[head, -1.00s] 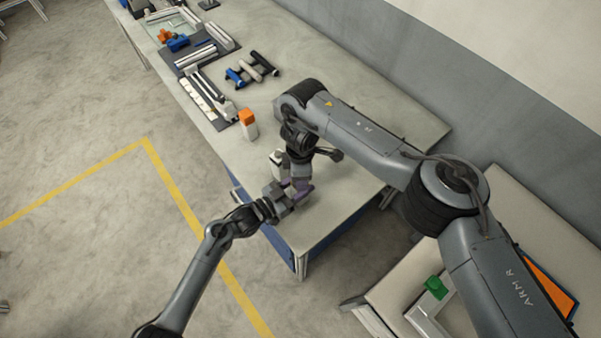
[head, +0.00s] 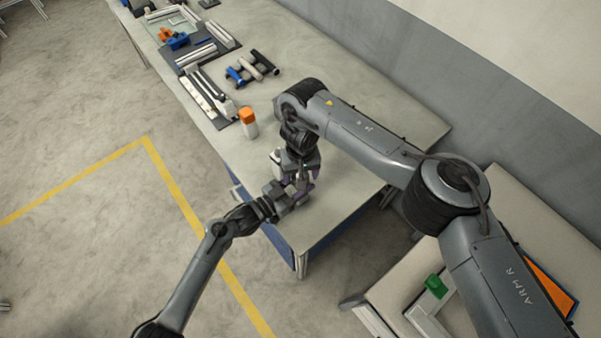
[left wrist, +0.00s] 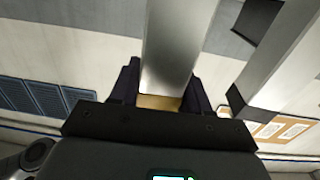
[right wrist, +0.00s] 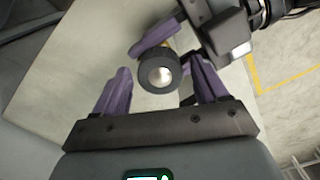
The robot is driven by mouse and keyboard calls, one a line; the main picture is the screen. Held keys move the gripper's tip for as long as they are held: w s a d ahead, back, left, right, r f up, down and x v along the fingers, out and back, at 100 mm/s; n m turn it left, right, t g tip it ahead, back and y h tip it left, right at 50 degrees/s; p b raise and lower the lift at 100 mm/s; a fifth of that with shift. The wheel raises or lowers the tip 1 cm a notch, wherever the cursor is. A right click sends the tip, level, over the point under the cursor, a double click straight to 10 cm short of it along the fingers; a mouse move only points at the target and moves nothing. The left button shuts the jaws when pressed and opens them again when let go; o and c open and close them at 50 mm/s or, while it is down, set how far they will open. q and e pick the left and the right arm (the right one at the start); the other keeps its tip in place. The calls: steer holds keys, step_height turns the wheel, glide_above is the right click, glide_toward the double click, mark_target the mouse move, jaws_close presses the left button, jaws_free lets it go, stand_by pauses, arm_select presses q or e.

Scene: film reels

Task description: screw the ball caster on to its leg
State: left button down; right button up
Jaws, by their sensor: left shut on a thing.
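The ball caster (right wrist: 160,74) faces the camera in the right wrist view, a dark ribbed ring around a shiny ball. My right gripper (right wrist: 160,80) has its purple fingers spread on both sides of it, with a gap on each side. My left gripper (left wrist: 158,95) is shut on a silver leg (left wrist: 178,40) that runs up and away in the left wrist view. The left gripper (head: 300,190) also shows in the head view, close under the right one. How far the caster sits on the leg is hidden.
A white bottle with an orange cap (head: 249,122) stands on the table (head: 345,185) near the grippers. Rollers (head: 252,67) and trays of parts lie farther back. A green block (head: 435,287) is on the side table. The table right of the grippers is clear.

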arm_select(q)
steer(key=shift+f, duration=0.1)
arm_select(e)
steer(key=shift+o, duration=0.6)
step_height(320, 180, up, 12)
stand_by(0.4)
arm_select(q)
steer(key=shift+c, duration=2.3)
jaws_free()
steer(key=v, duration=1.1)
steer(key=shift+d, duration=0.1)
